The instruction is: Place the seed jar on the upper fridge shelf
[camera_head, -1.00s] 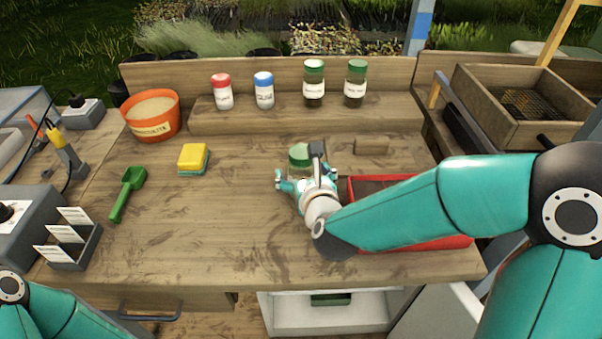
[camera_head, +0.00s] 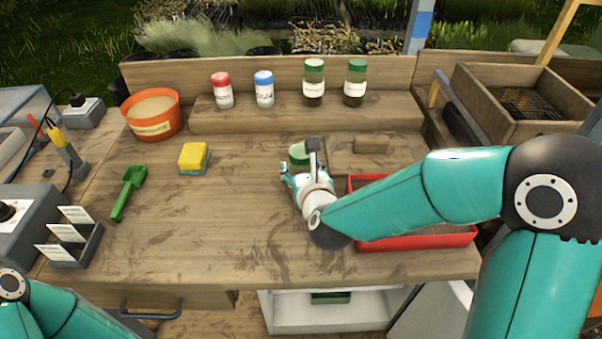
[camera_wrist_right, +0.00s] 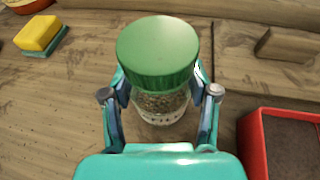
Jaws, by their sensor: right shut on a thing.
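The seed jar has a green lid and clear sides with seeds inside. It stands on the workbench in the head view (camera_head: 298,152), partly hidden by my right gripper, and shows large in the right wrist view (camera_wrist_right: 158,60). My right gripper (camera_head: 296,172) is shut on the jar, with a finger on each side of its body below the lid, as the right wrist view (camera_wrist_right: 160,100) shows. The fridge (camera_head: 330,312) is below the bench front, with its white interior partly in view; I cannot tell its shelves apart. My left gripper is out of view; only part of my left arm shows.
A red tray of soil (camera_head: 430,240) lies right of the jar under my right arm. A small wooden block (camera_head: 371,145) is behind it. Several jars stand on the back ledge (camera_head: 300,118). A yellow sponge (camera_head: 193,156) and green scoop (camera_head: 128,193) lie left. The bench middle is clear.

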